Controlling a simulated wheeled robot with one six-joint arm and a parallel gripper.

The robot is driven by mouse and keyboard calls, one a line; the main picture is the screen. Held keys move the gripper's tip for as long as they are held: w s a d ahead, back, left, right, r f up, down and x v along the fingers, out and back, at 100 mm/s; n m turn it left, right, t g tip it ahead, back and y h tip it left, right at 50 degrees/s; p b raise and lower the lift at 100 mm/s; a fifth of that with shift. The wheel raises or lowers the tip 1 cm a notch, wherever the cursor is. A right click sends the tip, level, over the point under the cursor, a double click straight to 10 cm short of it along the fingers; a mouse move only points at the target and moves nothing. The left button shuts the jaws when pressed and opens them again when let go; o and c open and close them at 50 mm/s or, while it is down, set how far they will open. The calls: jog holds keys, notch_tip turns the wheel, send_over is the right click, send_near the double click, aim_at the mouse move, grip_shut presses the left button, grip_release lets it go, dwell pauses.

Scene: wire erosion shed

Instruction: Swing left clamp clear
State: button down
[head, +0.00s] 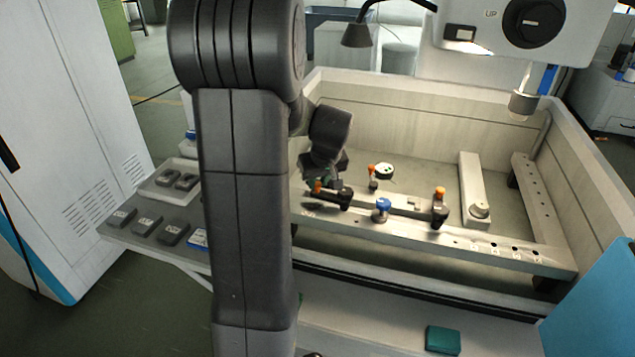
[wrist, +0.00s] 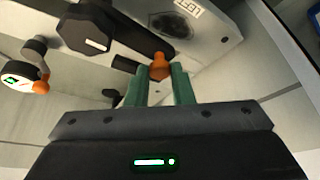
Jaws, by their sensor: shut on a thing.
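The left clamp (head: 340,200) is a black arm with an orange knob, on the front rail of the machine tank. In the wrist view its black arm (wrist: 120,38) runs to the upper left, ending in a dark hexagonal head. My gripper (head: 319,182) comes down over the clamp from above. In the wrist view my gripper's green fingers (wrist: 160,88) are shut on the orange knob (wrist: 159,66), which shows between their tips. The clamp's pivot is not clear to me.
A second black clamp (head: 439,208) with an orange top stands to the right on the rail (head: 462,244). A dial gauge (head: 384,171) stands behind. A machine head with a nozzle (head: 524,102) hangs at upper right.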

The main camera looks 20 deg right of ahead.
jog(key=w+d+m+h, duration=0.1)
jog(key=m, duration=0.1)
jog(key=shift+w+d+f+m+b, duration=0.1)
jog(key=shift+m+b, duration=0.2)
jog(key=d+m+b, duration=0.1)
jog(key=m, duration=0.1)
jog(key=w+d+m+g+h+b, duration=0.1)
jog(key=d+m, duration=0.1)
jog(key=d+m+h+b, duration=0.1)
jog(key=m+b, duration=0.1)
jog(key=m, duration=0.1)
jog(key=shift+w+d+f, duration=0.1)
jog(key=shift+w+d, duration=0.05)
jog(key=shift+w, duration=0.1)
jog(key=d+m+b, duration=0.1)
jog(key=m, duration=0.1)
jog(key=d+m+g+h+b, duration=0.1)
jog(key=shift+s+d+m+g, duration=0.1)
jog(key=shift+s+m+g, duration=0.05)
jog(key=shift+m+g, duration=0.2)
jog(key=shift+s+d+r+m+g+h+b, duration=0.1)
jog(key=shift+s+d+m+g+b, duration=0.15)
jog(key=shift+m, duration=0.35)
jog(key=shift+s+d+r+m+g+h+b, duration=0.1)
jog(key=shift+d+m+b, duration=0.25)
jog(key=shift+m, duration=0.2)
jog(key=shift+s+d+m+g+h+b, duration=0.1)
jog(key=shift+d+m+g+b, duration=0.2)
jog(key=shift+m, duration=0.3)
